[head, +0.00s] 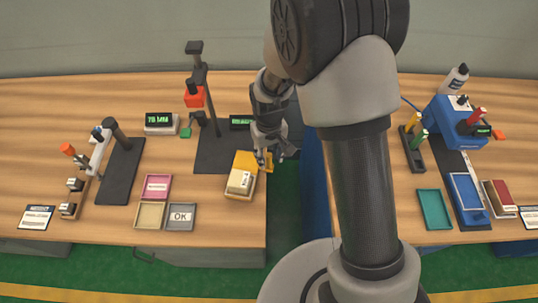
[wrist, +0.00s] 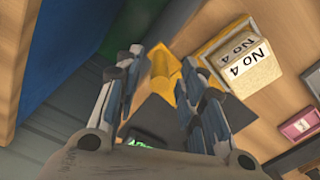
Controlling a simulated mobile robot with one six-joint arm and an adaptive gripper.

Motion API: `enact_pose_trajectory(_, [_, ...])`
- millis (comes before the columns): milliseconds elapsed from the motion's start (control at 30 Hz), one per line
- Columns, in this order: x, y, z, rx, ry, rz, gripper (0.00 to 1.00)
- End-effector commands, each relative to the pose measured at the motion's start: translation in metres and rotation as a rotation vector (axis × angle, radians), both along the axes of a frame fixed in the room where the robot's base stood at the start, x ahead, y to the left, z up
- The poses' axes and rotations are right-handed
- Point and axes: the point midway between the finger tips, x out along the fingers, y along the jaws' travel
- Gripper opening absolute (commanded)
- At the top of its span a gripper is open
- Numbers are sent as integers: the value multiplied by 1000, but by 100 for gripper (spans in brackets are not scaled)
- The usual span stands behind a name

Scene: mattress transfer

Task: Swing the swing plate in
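A yellow-orange plate (head: 245,160), which looks like the swing plate, is by the right edge of the left table. In the wrist view yellow-orange parts (wrist: 188,88) show between and just beyond my fingertips. My gripper (head: 270,157) is beside the plate at the table edge. In the wrist view my gripper (wrist: 164,64) has its two fingers apart, with a yellow-orange piece in the gap. I cannot tell whether either finger touches it. A pale block marked "No 4" (wrist: 250,70) lies right beside the plate; it also shows in the head view (head: 239,182).
A dark stand with a red head (head: 194,97) rises behind the plate. Pink (head: 157,186), beige and grey "OK" trays lie to the left. A gap with green floor (head: 284,205) and a blue panel (head: 313,180) separates the two tables. The right table holds a blue device (head: 447,118).

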Motion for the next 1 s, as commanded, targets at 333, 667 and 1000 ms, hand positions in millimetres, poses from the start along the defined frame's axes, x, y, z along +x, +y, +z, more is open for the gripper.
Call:
enact_pose_trajectory(333, [0,0,0,0,0,0,30])
enact_pose_trajectory(667, [0,0,0,0,0,0,8])
enact_pose_trajectory(1000, [0,0,0,0,0,0,0])
